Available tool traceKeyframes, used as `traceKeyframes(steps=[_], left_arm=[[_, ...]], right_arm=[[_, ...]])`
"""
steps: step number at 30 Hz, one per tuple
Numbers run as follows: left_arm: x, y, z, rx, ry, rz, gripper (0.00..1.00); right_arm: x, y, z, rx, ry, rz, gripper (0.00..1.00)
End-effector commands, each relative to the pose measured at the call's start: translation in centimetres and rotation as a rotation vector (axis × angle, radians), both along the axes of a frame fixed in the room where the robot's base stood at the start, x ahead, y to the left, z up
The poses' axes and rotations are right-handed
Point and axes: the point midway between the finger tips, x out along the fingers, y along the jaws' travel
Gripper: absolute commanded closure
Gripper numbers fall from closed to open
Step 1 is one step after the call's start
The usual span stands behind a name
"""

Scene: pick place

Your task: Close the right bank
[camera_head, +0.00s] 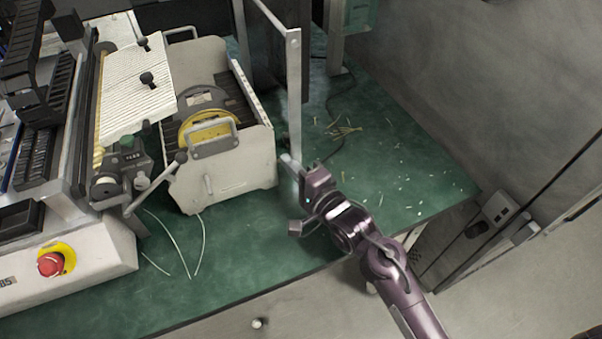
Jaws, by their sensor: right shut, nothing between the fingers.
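The right bank seems to be the white open-topped box (232,174) with a grey handle (213,139) on its front, standing out on the green table right of the machine. A yellow and grey round part sits at its top behind the handle. My right gripper (291,166) is shut and empty. In the picture it is just right of the box's front right corner; I cannot tell whether it touches. My left gripper is not in view.
The white machine (85,262) with a red button (50,264) fills the left. An upright metal post (294,95) rises behind my right gripper. Loose wires and small scraps lie on the green table (255,245). The table's front centre is mostly clear.

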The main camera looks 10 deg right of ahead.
Motion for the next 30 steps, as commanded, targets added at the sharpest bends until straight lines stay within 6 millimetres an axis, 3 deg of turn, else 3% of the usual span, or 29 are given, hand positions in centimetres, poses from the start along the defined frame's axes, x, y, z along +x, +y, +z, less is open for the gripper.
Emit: traceKeyframes(steps=[12,21,30], left_arm=[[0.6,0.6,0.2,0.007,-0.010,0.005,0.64],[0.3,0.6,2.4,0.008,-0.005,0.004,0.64],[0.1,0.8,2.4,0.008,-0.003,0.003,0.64]], right_arm=[[0.2,0.4,0.0,0.001,0.001,0.000,1.00],[-1.4,5.4,0.3,0.005,0.005,0.005,1.00],[-1.8,6.6,0.0,0.001,-0.001,0.008,1.00]])
